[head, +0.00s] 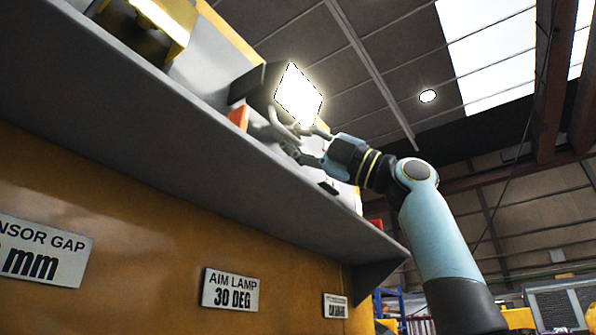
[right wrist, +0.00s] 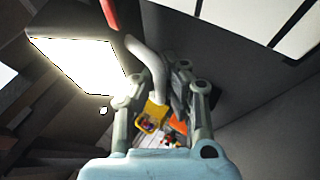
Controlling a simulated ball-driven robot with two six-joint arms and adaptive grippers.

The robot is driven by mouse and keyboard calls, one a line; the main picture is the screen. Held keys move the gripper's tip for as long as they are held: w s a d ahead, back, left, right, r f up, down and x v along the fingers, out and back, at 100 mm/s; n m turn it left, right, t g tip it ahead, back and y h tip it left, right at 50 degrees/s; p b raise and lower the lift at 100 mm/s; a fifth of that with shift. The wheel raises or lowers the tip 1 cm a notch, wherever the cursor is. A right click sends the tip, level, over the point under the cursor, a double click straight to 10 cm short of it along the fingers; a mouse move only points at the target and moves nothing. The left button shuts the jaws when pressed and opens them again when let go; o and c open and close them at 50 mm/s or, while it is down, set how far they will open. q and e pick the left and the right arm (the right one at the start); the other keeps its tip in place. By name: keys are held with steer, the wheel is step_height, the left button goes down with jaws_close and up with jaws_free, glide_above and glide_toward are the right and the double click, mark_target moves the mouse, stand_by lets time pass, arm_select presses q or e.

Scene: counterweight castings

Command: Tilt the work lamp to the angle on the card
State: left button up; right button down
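The work lamp (head: 262,84) is a dark box with a bright, tilted square face, above the shelf in the head view. Its lit face fills the upper left of the right wrist view (right wrist: 82,66). A card (head: 230,290) below the shelf reads "AIM LAMP 30 DEG". My right gripper (head: 294,143) is just below the lamp, beside a grey curved bar (head: 274,124). In the right wrist view, the bar (right wrist: 147,62) runs down between the fingers (right wrist: 155,100). Whether they grip it is unclear. My left gripper is out of view.
The grey shelf (head: 150,130) runs diagonally across the head view. A second yellow lamp (head: 150,35) is at the upper left. An orange piece (head: 239,118) stands beside the work lamp. Other cards (head: 40,250) hang on the yellow panel. Open air lies right of my arm.

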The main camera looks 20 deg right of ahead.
steer(key=shift+w+a+f, duration=0.1)
steer(key=shift+w+a, duration=0.1)
steer(key=c, duration=1.6)
jaws_free()
steer(key=shift+c, duration=0.2)
steer(key=v, duration=1.2)
